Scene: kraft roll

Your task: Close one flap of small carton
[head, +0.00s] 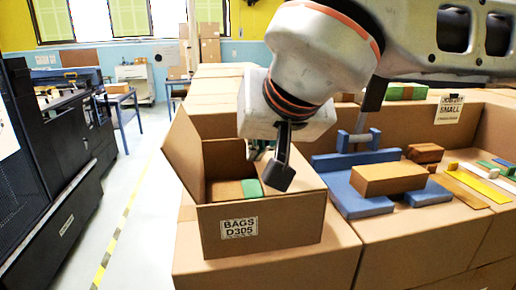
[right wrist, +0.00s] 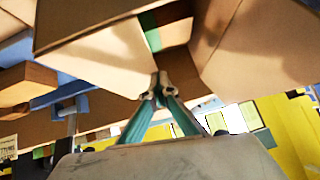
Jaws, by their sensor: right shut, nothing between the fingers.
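The small carton (head: 260,228), labelled BAGS D305, stands open at the top. Its left flap (head: 181,150) stands up and leans outward. A brown block (head: 224,191) and a green piece (head: 252,187) lie inside. My right gripper (head: 278,178) is over the carton's right part, its dark finger in front of the opening. My arm hides the carton's back right side. In the right wrist view the gripper's fingertips (right wrist: 160,80) are together and empty, with carton panels (right wrist: 105,52) and (right wrist: 240,45) on either side. Contact with the carton cannot be told. My left gripper is out of view.
The carton stands on other cardboard boxes (head: 270,265). To the right, a large open bin (head: 420,240) holds blue pieces (head: 355,204), a brown block (head: 388,179) and several strips. A black cabinet (head: 45,165) stands at left, with clear floor (head: 130,185) between.

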